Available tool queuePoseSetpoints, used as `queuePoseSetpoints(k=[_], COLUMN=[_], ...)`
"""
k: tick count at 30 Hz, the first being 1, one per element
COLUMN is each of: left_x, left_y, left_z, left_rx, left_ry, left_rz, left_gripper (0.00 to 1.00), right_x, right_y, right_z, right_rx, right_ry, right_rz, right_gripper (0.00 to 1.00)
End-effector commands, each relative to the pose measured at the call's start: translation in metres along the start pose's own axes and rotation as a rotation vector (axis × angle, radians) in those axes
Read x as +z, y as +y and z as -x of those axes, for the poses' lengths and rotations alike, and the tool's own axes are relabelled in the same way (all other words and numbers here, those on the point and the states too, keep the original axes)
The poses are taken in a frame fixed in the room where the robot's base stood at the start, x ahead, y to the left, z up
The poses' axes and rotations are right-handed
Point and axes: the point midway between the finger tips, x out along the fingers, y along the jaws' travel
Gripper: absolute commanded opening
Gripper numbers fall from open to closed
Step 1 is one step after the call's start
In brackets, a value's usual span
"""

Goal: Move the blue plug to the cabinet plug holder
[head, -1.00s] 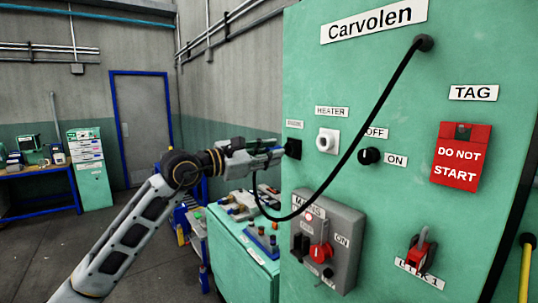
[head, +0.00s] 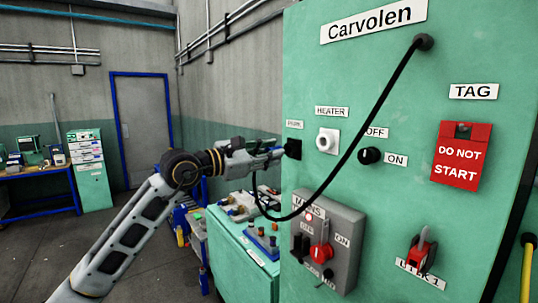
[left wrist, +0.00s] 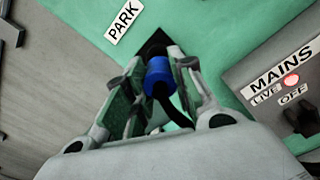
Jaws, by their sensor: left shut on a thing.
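The blue plug (left wrist: 160,77) is between the fingers of my left gripper (left wrist: 158,85), which is shut on it, in the left wrist view. The plug's far end is at the black holder under the PARK label (left wrist: 124,20); whether it is seated cannot be told. In the head view my left gripper (head: 268,157) is at the cabinet's left side, close to the black holder (head: 293,149), and hides the plug. A black cable (head: 345,165) runs from the cabinet's top down in a loop to the gripper. The right gripper is not in view.
A green bench (head: 235,245) with small parts stands below the arm.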

Motion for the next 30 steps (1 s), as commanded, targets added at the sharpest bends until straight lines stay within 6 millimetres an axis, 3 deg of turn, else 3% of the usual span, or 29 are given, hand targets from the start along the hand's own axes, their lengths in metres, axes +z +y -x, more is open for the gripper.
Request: queuePoseSetpoints(k=[30], left_x=[0.0006], left_y=[0.0003], left_z=[-0.0001], left_rx=[0.001], left_ry=[-0.001], left_rz=[0.0], left_gripper=[0.0], right_x=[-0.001], right_y=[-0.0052], right_z=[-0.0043], right_rx=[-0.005], right_ry=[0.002], right_rz=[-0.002], right_gripper=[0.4])
